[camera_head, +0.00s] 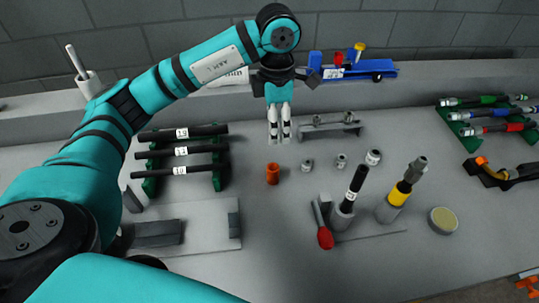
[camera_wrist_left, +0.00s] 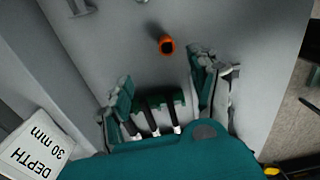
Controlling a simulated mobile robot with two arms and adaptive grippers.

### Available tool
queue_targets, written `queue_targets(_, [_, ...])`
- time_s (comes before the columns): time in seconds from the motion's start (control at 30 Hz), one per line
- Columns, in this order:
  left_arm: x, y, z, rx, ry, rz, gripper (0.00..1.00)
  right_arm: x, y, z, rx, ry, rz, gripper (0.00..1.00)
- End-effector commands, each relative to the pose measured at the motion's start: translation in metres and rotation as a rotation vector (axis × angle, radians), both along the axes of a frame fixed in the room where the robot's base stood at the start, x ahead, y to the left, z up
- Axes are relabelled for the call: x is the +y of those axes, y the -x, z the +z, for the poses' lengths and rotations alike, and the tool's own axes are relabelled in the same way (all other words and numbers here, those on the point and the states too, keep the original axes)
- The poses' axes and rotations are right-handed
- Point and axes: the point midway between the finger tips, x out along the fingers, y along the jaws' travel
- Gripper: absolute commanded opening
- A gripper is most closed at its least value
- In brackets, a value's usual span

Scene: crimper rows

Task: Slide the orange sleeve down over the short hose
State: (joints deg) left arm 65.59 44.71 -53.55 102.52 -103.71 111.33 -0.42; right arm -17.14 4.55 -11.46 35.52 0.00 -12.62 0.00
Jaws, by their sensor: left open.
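The orange sleeve (camera_head: 272,174) stands on the table, apart from any hose; it also shows in the left wrist view (camera_wrist_left: 167,46), its dark opening visible. A short black hose (camera_head: 355,182) with a white label stands upright in a grey holder in the head view. My left gripper (camera_head: 279,135) is open and empty, pointing down behind the sleeve. Its two fingers (camera_wrist_left: 160,72) are spread in the left wrist view, with the sleeve beyond them. My right gripper is in neither view.
A yellow-banded hose with a metal fitting (camera_head: 402,190) stands beside the short hose. A red-handled tool (camera_head: 325,237) lies close by. Black hoses (camera_head: 182,151) rest on a green rack at left. Small metal fittings (camera_head: 341,161) and a round tin (camera_head: 443,220) are on the table.

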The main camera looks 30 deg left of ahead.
Motion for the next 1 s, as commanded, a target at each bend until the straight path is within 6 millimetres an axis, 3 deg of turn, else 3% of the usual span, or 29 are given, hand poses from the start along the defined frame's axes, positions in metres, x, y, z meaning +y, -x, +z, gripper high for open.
queue_targets(0.17, [0.0,0.002,-0.02,0.006,-0.001,0.0,0.62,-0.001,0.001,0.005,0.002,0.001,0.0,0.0])
queue_targets(0.6, [-0.001,0.002,-0.108,0.004,0.0,0.0,0.62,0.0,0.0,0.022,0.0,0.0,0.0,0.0])
queue_targets(0.87, [-0.001,0.004,-0.127,0.004,0.0,-0.001,0.62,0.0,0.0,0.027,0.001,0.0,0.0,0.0])
queue_targets(1.0, [0.001,0.01,-0.146,0.006,0.0,-0.001,0.62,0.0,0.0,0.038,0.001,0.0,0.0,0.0])
